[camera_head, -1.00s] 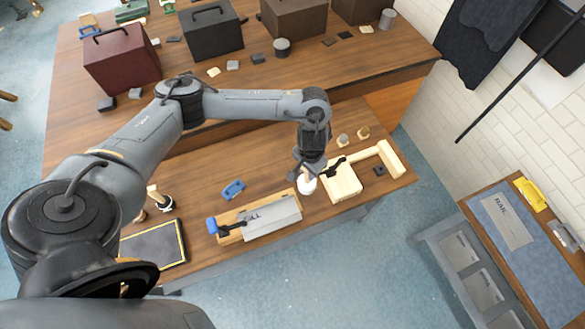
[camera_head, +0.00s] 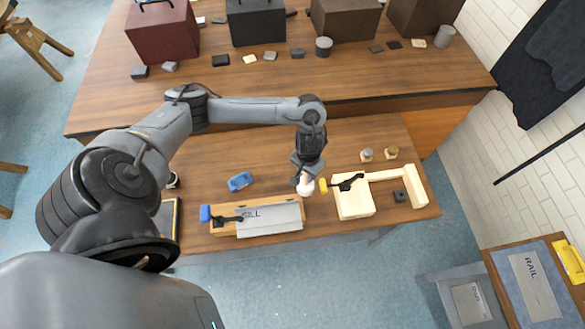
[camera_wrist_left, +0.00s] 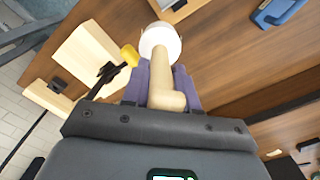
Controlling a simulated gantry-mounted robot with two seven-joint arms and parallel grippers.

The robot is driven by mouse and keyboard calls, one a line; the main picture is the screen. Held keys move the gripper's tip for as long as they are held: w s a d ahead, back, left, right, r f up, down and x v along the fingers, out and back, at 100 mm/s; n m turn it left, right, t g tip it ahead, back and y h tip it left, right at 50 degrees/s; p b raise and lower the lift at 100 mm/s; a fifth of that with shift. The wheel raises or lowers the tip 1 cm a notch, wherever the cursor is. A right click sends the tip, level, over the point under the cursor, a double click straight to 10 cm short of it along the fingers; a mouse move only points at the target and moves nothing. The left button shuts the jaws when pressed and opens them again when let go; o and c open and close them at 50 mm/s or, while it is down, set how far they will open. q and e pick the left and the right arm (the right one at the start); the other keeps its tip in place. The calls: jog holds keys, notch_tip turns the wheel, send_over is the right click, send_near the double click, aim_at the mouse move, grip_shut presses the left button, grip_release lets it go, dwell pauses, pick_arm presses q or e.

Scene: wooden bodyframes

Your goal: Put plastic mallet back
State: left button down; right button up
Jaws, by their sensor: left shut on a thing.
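The mallet has a white head (camera_head: 306,189) and a pale wooden handle. My left gripper (camera_head: 302,174) is shut on the handle, above the near workbench, between the board marked SILL (camera_head: 270,217) and the pale wooden frame (camera_head: 354,204). In the left wrist view the handle (camera_wrist_left: 163,80) sits between the purple fingers (camera_wrist_left: 165,88), with the white head (camera_wrist_left: 160,40) beyond the fingertips. I cannot tell whether the head touches the bench. My right gripper is out of view.
A yellow-tipped black clamp (camera_head: 346,183) lies by the frame, close to the mallet head. A blue item (camera_head: 240,181) and two small round pieces (camera_head: 391,152) stand on the bench. Boxes (camera_head: 163,35) line the far table. Bare bench (camera_head: 265,155) lies behind the SILL board.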

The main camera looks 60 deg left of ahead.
pick_arm(q)
jog(key=a+f+b, duration=0.1)
jog(key=a+f, duration=0.9)
jog(key=shift+w+a+f, duration=0.15)
jog(key=shift+w+a, duration=0.15)
jog(key=shift+f, duration=0.1)
jog(key=c, duration=0.9)
grip_release()
jog(key=shift+o, duration=0.2)
